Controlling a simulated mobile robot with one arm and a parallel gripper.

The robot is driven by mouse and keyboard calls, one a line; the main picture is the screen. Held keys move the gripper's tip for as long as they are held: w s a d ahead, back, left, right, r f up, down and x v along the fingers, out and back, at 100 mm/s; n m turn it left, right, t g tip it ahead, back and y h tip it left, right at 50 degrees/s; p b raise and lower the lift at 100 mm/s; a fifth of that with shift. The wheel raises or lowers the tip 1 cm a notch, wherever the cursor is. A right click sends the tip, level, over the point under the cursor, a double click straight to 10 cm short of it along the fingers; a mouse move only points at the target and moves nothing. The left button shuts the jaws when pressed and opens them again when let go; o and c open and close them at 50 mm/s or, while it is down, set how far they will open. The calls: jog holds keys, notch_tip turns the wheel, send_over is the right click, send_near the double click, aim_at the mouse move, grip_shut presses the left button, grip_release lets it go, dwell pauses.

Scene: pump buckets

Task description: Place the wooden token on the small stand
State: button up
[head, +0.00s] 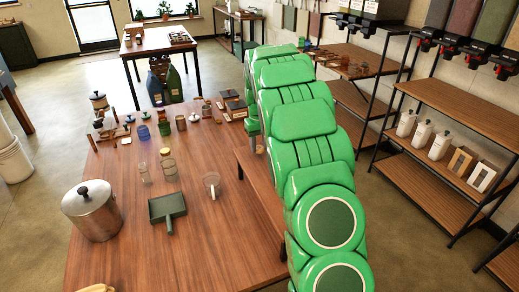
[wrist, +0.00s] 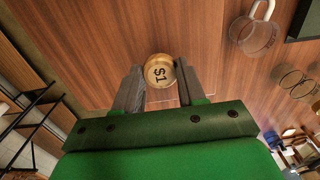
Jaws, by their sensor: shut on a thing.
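The wooden token (wrist: 159,71), a round pale disc marked "S1", sits between the fingertips in the wrist view. My gripper (wrist: 160,82) is shut on it, with a grey finger on each side. A brown wooden surface lies beyond the token; I cannot tell how far below it is.
Shelves (head: 440,145) stand at the right. The table's front middle is clear.

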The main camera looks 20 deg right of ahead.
aim_at(259, 147)
jog(key=shift+f, duration=1)
jog(key=shift+f, duration=0.1)
jog(key=o, duration=1)
notch_tip(259, 147, up, 11)
jog(key=s+a+r, duration=0.3)
jog(key=s, duration=0.2)
jog(key=s+a+r, duration=0.3)
jog(key=s, duration=0.3)
jog(key=s+a+f, duration=0.1)
jog(key=s+a, duration=0.2)
jog(key=s, duration=1)
jog(key=s+a+f+g, duration=0.1)
jog(key=s+a, duration=0.3)
jog(key=s, duration=0.9)
jog(key=s+a+f, duration=0.1)
jog(key=s+a, duration=0.2)
jog(key=s, duration=1.1)
jog(key=shift+a+f+g, duration=0.35)
jog(key=shift+g, duration=0.05)
